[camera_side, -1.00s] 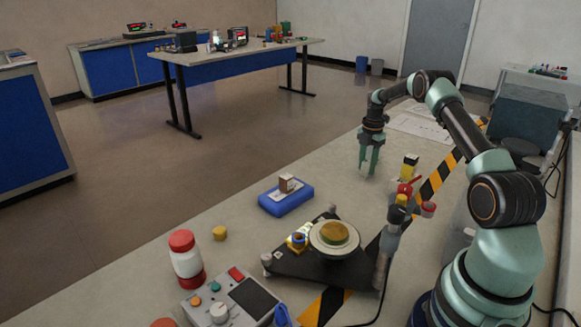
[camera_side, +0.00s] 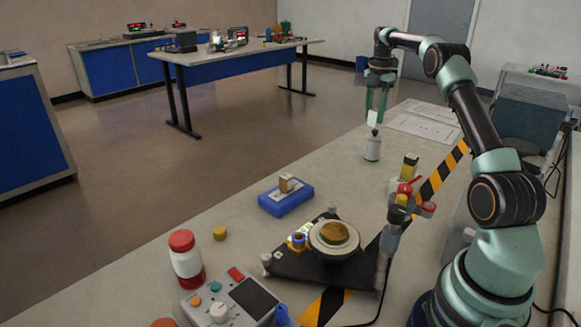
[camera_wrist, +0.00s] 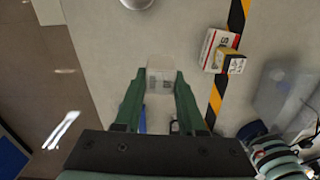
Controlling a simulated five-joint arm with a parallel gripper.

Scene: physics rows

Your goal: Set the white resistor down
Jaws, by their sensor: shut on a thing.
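My gripper (camera_side: 374,112) is raised above the bench in the side view, fingers pointing down. It is shut on the white resistor (camera_side: 373,118), a small pale block between the fingertips. In the wrist view the resistor (camera_wrist: 160,78) shows pale and boxy between the two green fingers (camera_wrist: 157,92). I cannot tell how far apart the two are in depth.
A blue box (camera_side: 286,199) with a small brown block on it lies nearer on the bench (camera_side: 335,180). A black platform (camera_side: 330,272) with a round dish is closer still. A red and white box (camera_wrist: 214,48) lies by the striped tape (camera_wrist: 236,15). Papers (camera_side: 424,126) lie behind.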

